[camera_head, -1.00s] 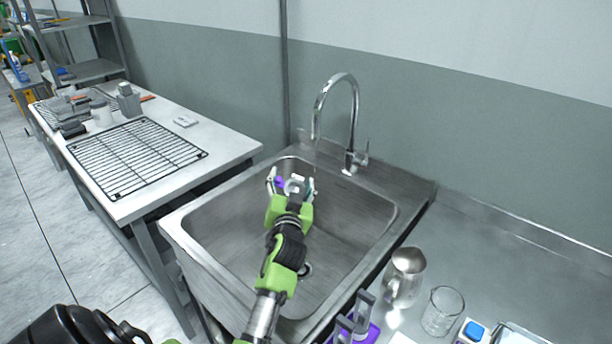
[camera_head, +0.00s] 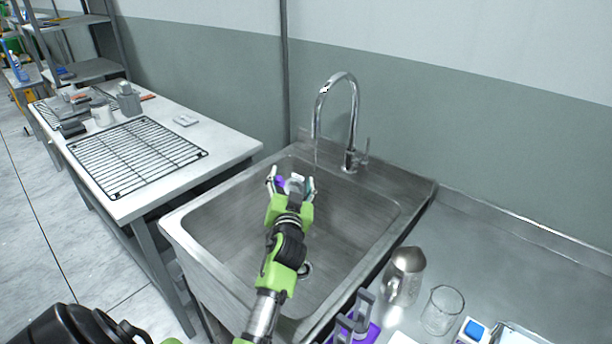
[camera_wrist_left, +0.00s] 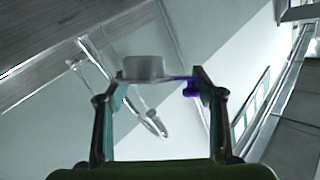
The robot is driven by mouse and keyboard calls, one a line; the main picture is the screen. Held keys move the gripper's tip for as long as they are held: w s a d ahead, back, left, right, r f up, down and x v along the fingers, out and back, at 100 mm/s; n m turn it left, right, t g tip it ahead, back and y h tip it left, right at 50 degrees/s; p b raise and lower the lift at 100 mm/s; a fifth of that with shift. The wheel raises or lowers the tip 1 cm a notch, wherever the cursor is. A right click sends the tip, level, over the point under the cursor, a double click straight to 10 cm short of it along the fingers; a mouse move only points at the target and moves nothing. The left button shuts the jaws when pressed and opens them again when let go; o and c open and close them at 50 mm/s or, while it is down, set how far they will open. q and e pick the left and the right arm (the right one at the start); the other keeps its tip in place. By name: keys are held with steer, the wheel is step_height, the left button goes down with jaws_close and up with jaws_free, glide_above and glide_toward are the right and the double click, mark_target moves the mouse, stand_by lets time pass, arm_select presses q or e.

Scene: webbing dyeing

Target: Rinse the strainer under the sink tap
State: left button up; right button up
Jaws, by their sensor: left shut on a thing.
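My left gripper (camera_head: 291,185) is shut on the strainer (camera_head: 296,184) and holds it over the back part of the steel sink (camera_head: 345,245). The strainer shows as a small grey cup with a purple part between the fingers. In the left wrist view the strainer's cup (camera_wrist_left: 143,67) is between the fingertips, with the purple part at the right finger. The chrome tap (camera_head: 354,110) arches above the sink's back edge. Its spout is just above and beyond the gripper. A faint pale streak shows under the spout. The tap also shows in the left wrist view (camera_wrist_left: 95,62). My right gripper is out of view.
A steel jug (camera_head: 405,275), a glass beaker (camera_head: 441,311) and a purple rack (camera_head: 364,331) stand on the steel counter (camera_head: 500,255) to the right. A table (camera_head: 225,145) with a black wire rack (camera_head: 135,155) is at left. The sink bowl looks otherwise clear.

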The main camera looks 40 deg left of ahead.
mark_target(279, 177)
arm_select(q)
steer(key=shift+s+r+p, duration=0.25)
steer(key=shift+r+p, duration=0.1)
steer(key=shift+p, duration=0.15)
steer(key=shift+s+r+p, duration=0.85)
steer(key=shift+s+p, duration=0.25)
steer(key=shift+s, duration=0.05)
steer(key=shift+s+r+p, duration=0.8)
steer(key=shift+s+p, duration=0.25)
steer(key=shift+s, duration=0.1)
